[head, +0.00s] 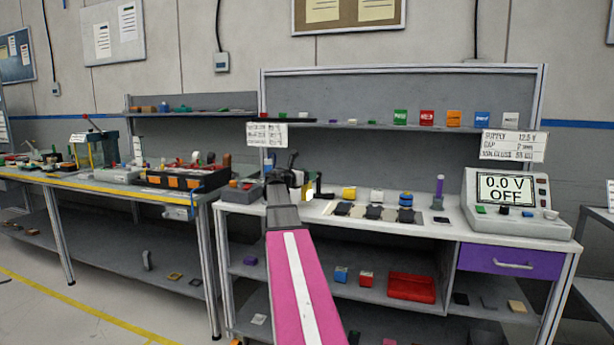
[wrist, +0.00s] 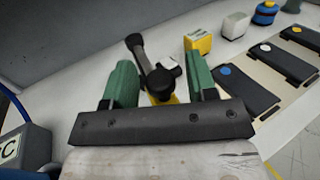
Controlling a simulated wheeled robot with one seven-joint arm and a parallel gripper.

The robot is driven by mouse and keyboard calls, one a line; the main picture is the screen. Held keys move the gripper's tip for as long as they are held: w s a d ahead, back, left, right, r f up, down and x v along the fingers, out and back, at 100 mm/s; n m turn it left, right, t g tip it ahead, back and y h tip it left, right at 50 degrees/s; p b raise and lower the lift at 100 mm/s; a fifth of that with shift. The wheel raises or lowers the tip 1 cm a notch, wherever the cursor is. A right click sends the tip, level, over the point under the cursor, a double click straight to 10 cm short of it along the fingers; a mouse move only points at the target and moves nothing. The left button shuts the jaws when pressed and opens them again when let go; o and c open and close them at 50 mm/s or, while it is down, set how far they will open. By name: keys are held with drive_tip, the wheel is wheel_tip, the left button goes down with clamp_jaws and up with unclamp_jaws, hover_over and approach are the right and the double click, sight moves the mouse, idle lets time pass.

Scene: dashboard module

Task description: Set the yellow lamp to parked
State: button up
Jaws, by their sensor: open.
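My gripper (wrist: 160,78) is open, its two green fingers apart. In the wrist view a black lever with a round knob (wrist: 163,78) on a yellow base shows between and beyond the fingers; I cannot tell if they touch it. In the head view my gripper (head: 292,181) is at the bench's left end, partly hidden by my arm. A yellow block (wrist: 199,40) stands just beyond the right finger; it also shows in the head view (head: 349,193). I cannot tell which yellow piece is the lamp. No parked label is readable.
A white block (wrist: 235,25) and a blue round piece (wrist: 265,13) stand right of the yellow block. Several black pads (wrist: 247,92) with coloured dots lie before them. A supply unit (head: 516,200) reads 0.0 V OFF. A grey box (wrist: 24,150) is at lower left.

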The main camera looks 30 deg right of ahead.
clamp_jaws()
drive_tip(key=w+m+g, duration=0.1)
drive_tip(key=w+a+m+g, duration=0.1)
drive_tip(key=g, duration=0.1)
drive_tip(key=w+m+g, duration=0.1)
drive_tip(key=shift+a+g, duration=0.3)
unclamp_jaws()
drive_tip(key=a, duration=1)
drive_tip(key=shift+w+a, duration=0.2)
drive_tip(key=shift+a, duration=0.2)
